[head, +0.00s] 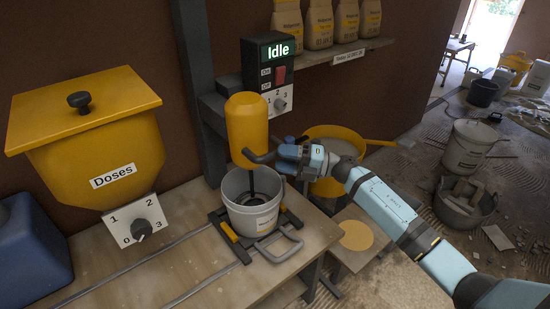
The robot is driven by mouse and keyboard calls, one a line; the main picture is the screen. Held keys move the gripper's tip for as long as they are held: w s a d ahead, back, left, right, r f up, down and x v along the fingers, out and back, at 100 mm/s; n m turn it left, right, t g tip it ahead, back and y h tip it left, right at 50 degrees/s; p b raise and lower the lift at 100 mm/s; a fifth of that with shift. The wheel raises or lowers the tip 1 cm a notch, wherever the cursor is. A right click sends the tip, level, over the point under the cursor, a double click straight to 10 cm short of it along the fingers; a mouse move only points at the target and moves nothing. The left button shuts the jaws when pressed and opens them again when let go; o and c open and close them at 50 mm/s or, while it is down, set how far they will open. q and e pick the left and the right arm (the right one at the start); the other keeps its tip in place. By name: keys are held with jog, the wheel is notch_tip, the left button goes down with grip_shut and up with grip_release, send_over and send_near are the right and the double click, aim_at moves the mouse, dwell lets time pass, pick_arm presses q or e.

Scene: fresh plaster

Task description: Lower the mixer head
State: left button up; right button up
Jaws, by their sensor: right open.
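The mixer head (247,126) is a yellow cylinder on a dark upright column, with dark bent handles at its lower end. Its dark shaft (252,182) reaches down into the mouth of a grey-white bucket (252,222); how deep the tip goes is hidden by the wall. The bucket stands in a dark carriage on the bench. My right gripper (281,157) is open at the right-hand handle, just right of the mixer head. I cannot tell whether its fingers touch or surround the handle. My left gripper is not in view.
A control box (268,72) reading "Idle" is above. A yellow "Doses" hopper (92,145) with a dial stands left. A yellow tub (335,142) is behind my right arm. Bags stand on the shelf (343,54). A grey bucket (470,146) and rubble lie on the floor at right.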

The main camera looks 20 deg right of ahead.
pick_arm(q)
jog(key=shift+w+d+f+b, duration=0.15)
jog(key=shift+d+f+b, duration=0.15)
jog(key=shift+b, duration=0.3)
pick_arm(e)
jog(key=v, duration=1.1)
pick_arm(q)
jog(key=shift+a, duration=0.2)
pick_arm(e)
jog(key=s+a+f+m+t+h, duration=0.1)
jog(key=s+a+f+m+h, duration=0.35)
jog(key=s+f+m, duration=0.45)
jog(key=s+a+f+m+t+h, duration=0.1)
jog(key=s+a+f+m+h, duration=0.35)
jog(key=s+f+m, duration=0.4)
jog(key=s+a+f+m+t+h, duration=0.1)
jog(key=s+a+f+m+h, duration=0.4)
jog(key=s+m, duration=0.6)
pick_arm(q)
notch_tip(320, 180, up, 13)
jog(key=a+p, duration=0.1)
jog(key=p, duration=1.4)
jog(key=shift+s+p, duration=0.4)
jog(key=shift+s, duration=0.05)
pick_arm(e)
notch_tip(320, 180, up, 12)
jog(key=d+m, duration=0.1)
jog(key=shift+s+h, duration=0.3)
jog(key=shift+h, duration=0.1)
